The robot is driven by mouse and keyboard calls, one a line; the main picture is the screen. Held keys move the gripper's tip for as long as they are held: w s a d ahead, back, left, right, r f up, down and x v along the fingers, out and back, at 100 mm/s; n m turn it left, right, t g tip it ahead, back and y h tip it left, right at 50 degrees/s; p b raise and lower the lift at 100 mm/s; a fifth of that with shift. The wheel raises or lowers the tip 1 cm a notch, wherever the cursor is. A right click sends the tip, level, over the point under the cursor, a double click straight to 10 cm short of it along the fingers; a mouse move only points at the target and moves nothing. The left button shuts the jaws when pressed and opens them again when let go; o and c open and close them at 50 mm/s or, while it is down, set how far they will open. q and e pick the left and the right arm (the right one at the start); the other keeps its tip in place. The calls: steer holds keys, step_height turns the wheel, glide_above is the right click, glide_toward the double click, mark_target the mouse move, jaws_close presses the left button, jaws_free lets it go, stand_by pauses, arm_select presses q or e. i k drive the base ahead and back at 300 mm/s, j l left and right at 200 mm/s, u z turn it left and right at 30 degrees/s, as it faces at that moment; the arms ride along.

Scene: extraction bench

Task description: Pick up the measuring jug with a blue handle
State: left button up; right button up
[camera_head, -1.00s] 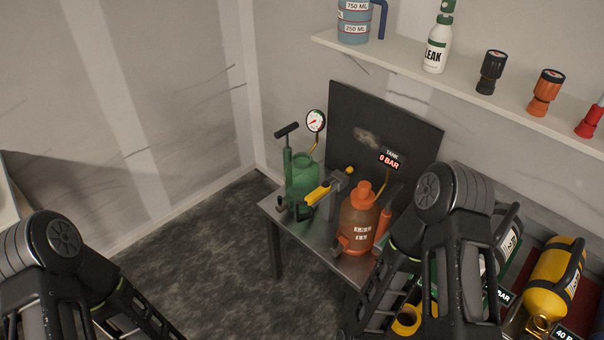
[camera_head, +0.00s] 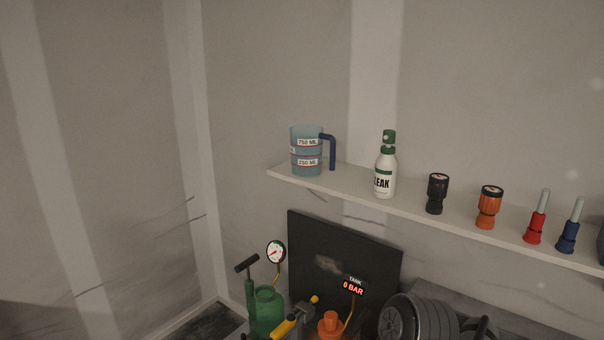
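The measuring jug (camera_head: 306,152) is a translucent blue cup with white 750 ML and 250 ML labels and a dark blue handle on its right side. It stands upright at the left end of the wall shelf (camera_head: 345,185). Neither gripper's fingers are in view, and nothing touches the jug.
Right of the jug on the shelf stand a white LEAK spray bottle (camera_head: 385,170), a black nozzle (camera_head: 437,194), an orange nozzle (camera_head: 488,207), and red (camera_head: 536,219) and blue (camera_head: 570,228) tools. Below are a dark panel (camera_head: 335,250), a green pump tank (camera_head: 266,311) and a gauge (camera_head: 276,252).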

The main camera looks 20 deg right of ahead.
mark_target(306, 140)
steer(key=i+j+z, duration=0.1)
steer(key=z, duration=0.4)
steer(key=i+j+z, duration=0.1)
steer(key=z, duration=0.4)
steer(key=j+z, duration=0.15)
steer(key=z, duration=0.35)
steer(key=i+j+z, duration=0.15)
steer(key=j+z, duration=0.2)
steer(key=j, duration=0.65)
steer(key=j+z, duration=0.3)
steer(key=j, duration=0.75)
steer(key=k+j+z, duration=0.15)
steer(key=j+z, duration=0.2)
steer(key=j, duration=1.2)
steer(key=k+j, duration=0.15)
steer(key=j, duration=0.4)
